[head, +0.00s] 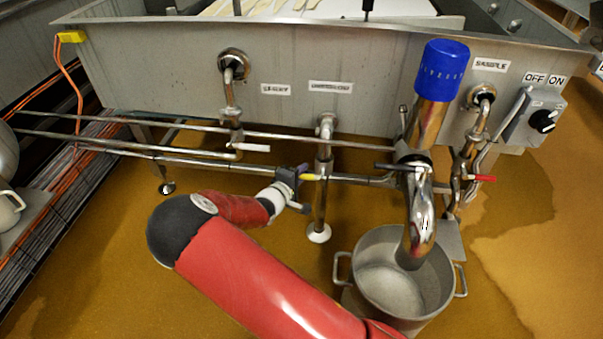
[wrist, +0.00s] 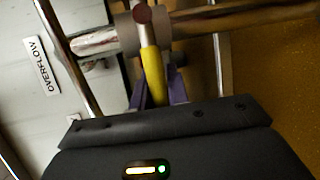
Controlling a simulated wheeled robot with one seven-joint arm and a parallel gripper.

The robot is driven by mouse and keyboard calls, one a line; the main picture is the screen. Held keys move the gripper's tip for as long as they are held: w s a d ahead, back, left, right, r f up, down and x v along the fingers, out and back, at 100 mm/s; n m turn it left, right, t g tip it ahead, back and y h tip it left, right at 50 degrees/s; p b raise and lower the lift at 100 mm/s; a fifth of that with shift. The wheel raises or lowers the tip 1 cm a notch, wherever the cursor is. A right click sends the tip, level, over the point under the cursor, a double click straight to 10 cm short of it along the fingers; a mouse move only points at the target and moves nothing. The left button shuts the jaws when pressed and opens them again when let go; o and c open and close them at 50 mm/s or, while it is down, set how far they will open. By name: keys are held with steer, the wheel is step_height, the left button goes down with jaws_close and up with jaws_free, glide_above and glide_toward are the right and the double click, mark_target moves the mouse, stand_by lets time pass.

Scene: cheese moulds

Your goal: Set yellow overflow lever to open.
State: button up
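The yellow overflow lever (head: 308,177) sits on the middle pipe below the overflow label (head: 330,87). In the wrist view the yellow lever (wrist: 153,75) runs from a reddish-brown pivot down between my gripper's purple fingers. My gripper (wrist: 160,92) has one finger on each side of the lever, close against it, and appears shut on it. In the head view my gripper (head: 298,178) reaches the lever from the left. The lever's near end is hidden by the gripper body. The overflow label (wrist: 41,65) also shows at left in the wrist view.
A left pipe carries a white lever (head: 251,147). The right pipe has a red lever (head: 484,178). A blue-capped metal pipe (head: 440,70) stands above a steel pot (head: 385,290). Horizontal rails (head: 180,156) run behind my gripper. An OFF/ON switch box (head: 535,115) hangs at right.

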jaws_close()
steer(key=shift+f, duration=0.1)
steer(key=shift+s+d+f+n+t+h+b, duration=0.1)
steer(key=shift+d+f+n+t+h+b, duration=0.45)
steer(key=shift+n, duration=0.8)
steer(key=shift+s+d+f+n+t+h+b, duration=0.15)
steer(key=shift+f+n+t, duration=0.25)
steer(key=shift+f+n, duration=0.7)
steer(key=shift+w+d+f+n+t+h+b, duration=0.1)
steer(key=shift+d+f+n+t+h+b, duration=0.3)
steer(key=shift+n, duration=1.15)
steer(key=shift+s+f, duration=0.1)
steer(key=o, duration=0.6)
jaws_free()
steer(key=shift+a, duration=0.1)
